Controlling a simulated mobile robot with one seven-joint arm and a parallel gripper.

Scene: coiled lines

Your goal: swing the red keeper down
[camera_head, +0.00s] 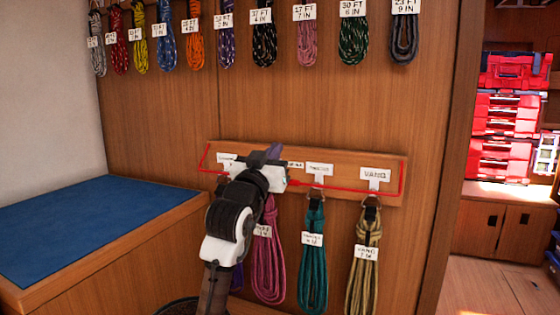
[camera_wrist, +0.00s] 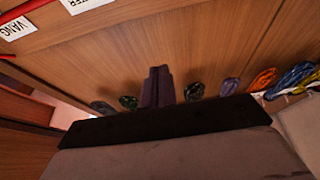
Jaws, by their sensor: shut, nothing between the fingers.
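The red keeper (camera_head: 345,188) is a thin red bar with short arms at both ends of a wooden hook board (camera_head: 395,170). Its long bar crosses the board's front just under the white labels, above the hanging coils. Part of it is hidden behind my arm. In the wrist view, a piece of the red keeper (camera_wrist: 25,10) shows at the upper left. My gripper (camera_head: 274,152) is in front of the board's left half, by the upper edge. Its purple-grey fingers are together and empty, also in the wrist view (camera_wrist: 158,88). I cannot tell whether they touch the keeper.
Pink (camera_head: 268,265), teal (camera_head: 313,265) and tan (camera_head: 364,265) coils hang below the board. A row of coils with tags, such as an orange one (camera_head: 196,40), hangs above. A blue-topped bench (camera_head: 90,230) stands at left. Red boxes (camera_head: 500,130) fill a shelf at right.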

